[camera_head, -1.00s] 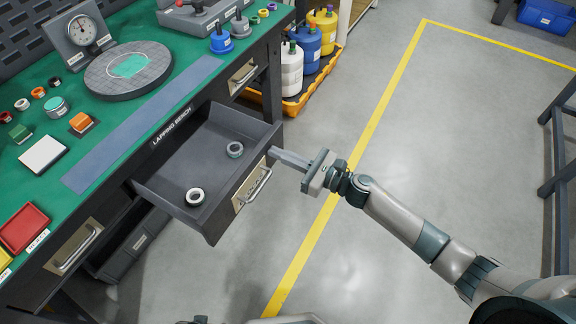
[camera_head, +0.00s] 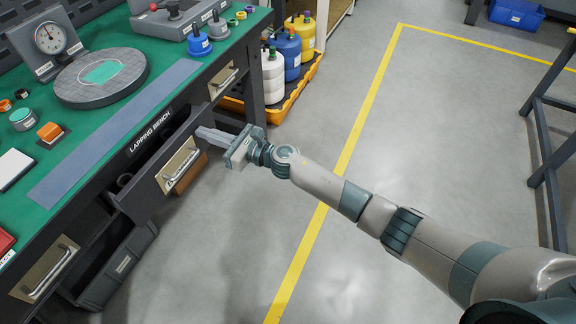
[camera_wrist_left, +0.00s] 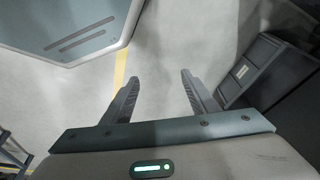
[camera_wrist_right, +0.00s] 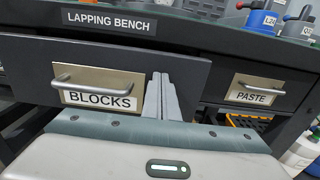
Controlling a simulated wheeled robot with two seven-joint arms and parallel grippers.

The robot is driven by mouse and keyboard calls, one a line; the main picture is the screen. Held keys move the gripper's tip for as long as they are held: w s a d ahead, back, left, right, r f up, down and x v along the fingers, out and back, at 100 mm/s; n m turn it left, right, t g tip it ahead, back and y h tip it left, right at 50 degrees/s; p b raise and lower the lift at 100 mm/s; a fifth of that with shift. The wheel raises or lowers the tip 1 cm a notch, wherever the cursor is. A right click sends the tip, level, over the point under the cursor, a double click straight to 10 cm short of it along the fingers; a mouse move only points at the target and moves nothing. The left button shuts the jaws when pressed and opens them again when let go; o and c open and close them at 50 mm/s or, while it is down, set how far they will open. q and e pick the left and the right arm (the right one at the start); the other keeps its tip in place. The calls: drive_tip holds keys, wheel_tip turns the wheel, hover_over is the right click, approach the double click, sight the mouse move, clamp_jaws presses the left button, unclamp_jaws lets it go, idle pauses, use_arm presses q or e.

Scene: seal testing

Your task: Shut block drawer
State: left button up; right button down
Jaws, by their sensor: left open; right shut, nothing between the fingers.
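The block drawer (camera_head: 150,185), with its plate and handle, sticks out a little from the bench, and a narrow gap shows its inside. The right wrist view shows its front (camera_wrist_right: 205,75), labelled BLOCKS. My right gripper (camera_head: 203,133) is shut and empty, its fingertips at the right end of the drawer front, beside the handle; they look to be at or touching it. My left gripper (camera_wrist_left: 157,75) is open and empty over the floor, and is out of the head view.
The PASTE drawer (camera_wrist_right: 255,90) to the right looks shut. A grey bin (camera_head: 115,265) stands under the bench. Bottles in an orange tray (camera_head: 285,110) stand beyond the bench's right end. The floor to the right is clear.

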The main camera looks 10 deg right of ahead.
drive_tip(key=b+x, duration=0.2)
drive_tip(key=x, duration=0.2)
drive_tip(key=b+x, duration=0.3)
drive_tip(key=x, duration=0.2)
drive_tip(key=shift+w+a+f, duration=0.1)
drive_tip(key=shift+a+f, duration=0.1)
drive_tip(key=shift+w+a, duration=0.2)
drive_tip(key=shift+a, duration=0.1)
drive_tip(key=shift+w+r+b, duration=0.1)
drive_tip(key=shift+r+b, duration=0.1)
drive_tip(key=shift+b, duration=0.15)
drive_tip(key=shift+r, duration=0.2)
use_arm(q)
drive_tip(key=w+d+t+h, duration=0.3)
drive_tip(key=w+d+t, duration=0.1)
drive_tip(key=d, duration=0.4)
drive_tip(key=shift+w+r, duration=0.35)
drive_tip(key=shift+w, duration=0.15)
use_arm(e)
drive_tip(key=shift+w+r, duration=0.1)
drive_tip(key=shift+r, duration=0.1)
use_arm(q)
drive_tip(key=shift+s, duration=0.1)
